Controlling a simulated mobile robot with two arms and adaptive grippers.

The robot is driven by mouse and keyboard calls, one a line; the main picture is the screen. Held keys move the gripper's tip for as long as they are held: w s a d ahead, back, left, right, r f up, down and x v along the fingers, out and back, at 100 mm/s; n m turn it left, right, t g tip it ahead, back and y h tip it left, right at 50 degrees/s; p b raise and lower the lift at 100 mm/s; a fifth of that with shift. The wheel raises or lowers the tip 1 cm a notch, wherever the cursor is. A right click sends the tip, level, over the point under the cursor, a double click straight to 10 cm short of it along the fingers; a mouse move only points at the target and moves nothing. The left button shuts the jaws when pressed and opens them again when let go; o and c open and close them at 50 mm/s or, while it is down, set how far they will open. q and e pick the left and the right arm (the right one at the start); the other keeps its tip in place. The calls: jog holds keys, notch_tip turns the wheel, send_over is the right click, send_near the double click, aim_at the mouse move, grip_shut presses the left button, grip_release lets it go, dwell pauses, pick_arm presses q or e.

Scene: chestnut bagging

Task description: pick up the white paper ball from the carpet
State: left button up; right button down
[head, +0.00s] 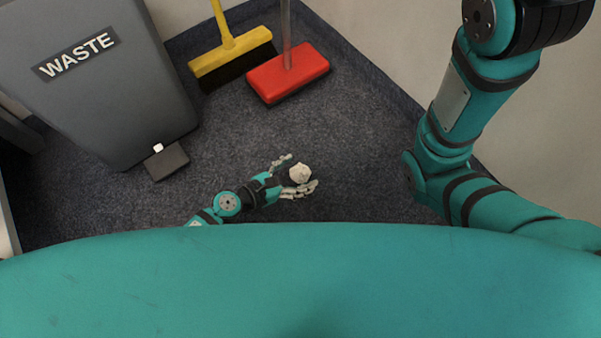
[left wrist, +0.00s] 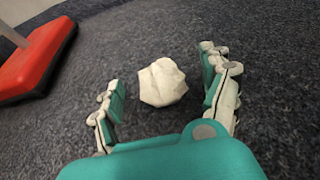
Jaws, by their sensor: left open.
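The white paper ball (head: 300,173) lies on the dark blue-grey carpet (head: 345,130) near the middle of the head view. My left gripper (head: 300,173) is open, with its fingers on either side of the ball. In the left wrist view the ball (left wrist: 162,82) sits between and slightly beyond the open fingertips of the left gripper (left wrist: 160,75). A strip of carpet shows between the ball and each finger there, so I see no contact. My right arm shows at the right of the head view, but its gripper is not in view.
A grey waste bin (head: 95,80) with a pedal (head: 166,160) stands at the left. A yellow broom (head: 231,55) and a red broom head (head: 288,75) stand at the back by the wall; the red one also shows in the left wrist view (left wrist: 35,60). Carpet around the ball is clear.

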pick_arm(q)
jog(key=shift+c, duration=0.2)
jog(key=c, duration=0.8)
jog(key=shift+r, duration=0.1)
